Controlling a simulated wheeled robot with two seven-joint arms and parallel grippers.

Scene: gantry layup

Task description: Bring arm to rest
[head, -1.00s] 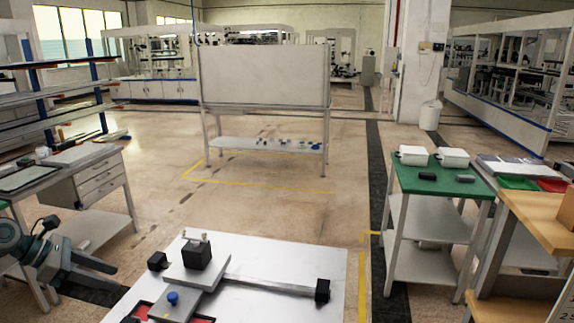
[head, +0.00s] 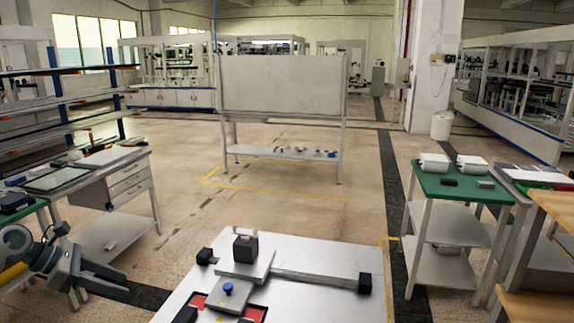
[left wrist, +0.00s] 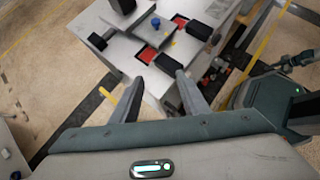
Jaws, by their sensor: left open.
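My left gripper (head: 106,281) is at the lower left of the head view, left of the white worktable (head: 330,262) and apart from it. Its jaws are open, and the left wrist view shows the two fingers (left wrist: 150,100) spread with nothing between them. A gantry fixture stands on the worktable, with a grey plate (head: 232,297), a blue knob (head: 228,289), a black block (head: 245,248) and a long rail (head: 315,278). Red pads (left wrist: 147,55) show beside the plate. My right gripper is not in view.
A grey drawer desk (head: 128,188) stands at the left. A green-topped cart (head: 455,188) with white boxes stands at the right, near a wooden bench (head: 535,255). A white board stand (head: 282,85) is farther back. The floor between them is open.

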